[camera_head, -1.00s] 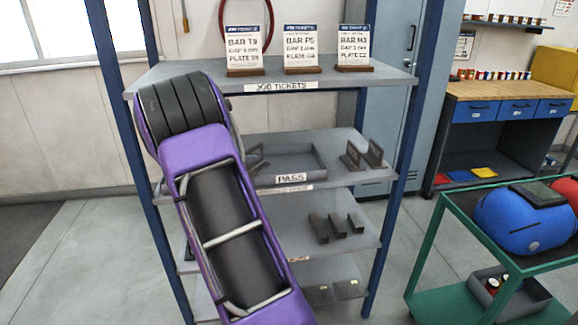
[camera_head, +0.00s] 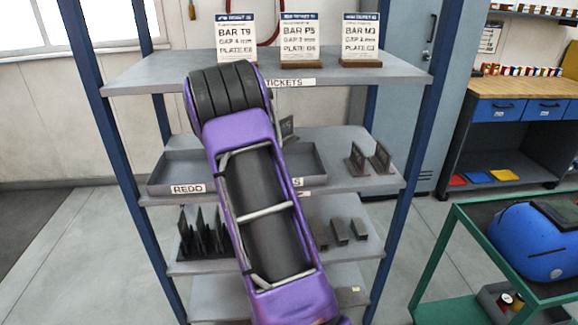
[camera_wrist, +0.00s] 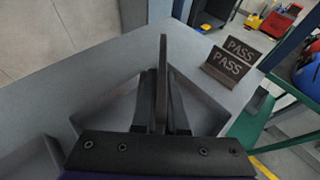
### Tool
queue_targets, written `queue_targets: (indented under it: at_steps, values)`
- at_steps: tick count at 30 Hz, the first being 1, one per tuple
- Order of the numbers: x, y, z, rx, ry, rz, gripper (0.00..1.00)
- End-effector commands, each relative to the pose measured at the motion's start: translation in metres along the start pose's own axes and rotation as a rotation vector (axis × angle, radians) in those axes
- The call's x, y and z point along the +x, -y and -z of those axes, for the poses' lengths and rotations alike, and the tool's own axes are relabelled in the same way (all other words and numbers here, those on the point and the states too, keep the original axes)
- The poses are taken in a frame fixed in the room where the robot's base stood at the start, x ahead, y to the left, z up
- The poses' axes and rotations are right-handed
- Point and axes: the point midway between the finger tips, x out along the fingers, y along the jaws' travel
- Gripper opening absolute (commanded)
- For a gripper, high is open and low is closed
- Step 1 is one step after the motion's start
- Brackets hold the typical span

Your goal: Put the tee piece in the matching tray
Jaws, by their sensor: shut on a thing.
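My gripper (camera_wrist: 161,105) is shut on a thin dark plate (camera_wrist: 162,62), seen edge-on and upright; I take it to be the tee piece. It also shows as a small dark plate (camera_head: 287,128) past my arm in the head view. In the wrist view, a grey tray (camera_wrist: 203,98) spreads out below and around the fingers. In the head view, the right tray (camera_head: 318,160) is partly hidden by my arm, and only the end of its label shows. The REDO tray (camera_head: 172,190) is to its left on the same shelf. Whether the piece touches the tray I cannot tell.
Two upright dark plates (camera_head: 368,160) stand right of the trays; the wrist view shows PASS on them (camera_wrist: 236,58). Job tickets (camera_head: 298,40) stand on the shelf above. More dark parts (camera_head: 203,235) are below. Blue posts (camera_head: 418,120) frame the rack. A green cart (camera_head: 455,240) is at right.

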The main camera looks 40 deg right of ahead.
Motion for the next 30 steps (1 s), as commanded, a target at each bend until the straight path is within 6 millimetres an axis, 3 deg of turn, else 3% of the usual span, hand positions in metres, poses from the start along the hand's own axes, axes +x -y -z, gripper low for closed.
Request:
queue_targets:
  at_steps: [6, 15, 23, 30]
  values:
    - [0.001, 0.0, 0.0, 0.002, 0.004, 0.0, 0.0]
    - [0.019, 0.0, 0.044, 0.001, 0.003, 0.001, 0.0]
    - [0.026, 0.0, 0.06, 0.002, 0.005, 0.0, 0.0]
    - [0.037, 0.0, 0.088, 0.001, 0.003, 0.001, 0.0]
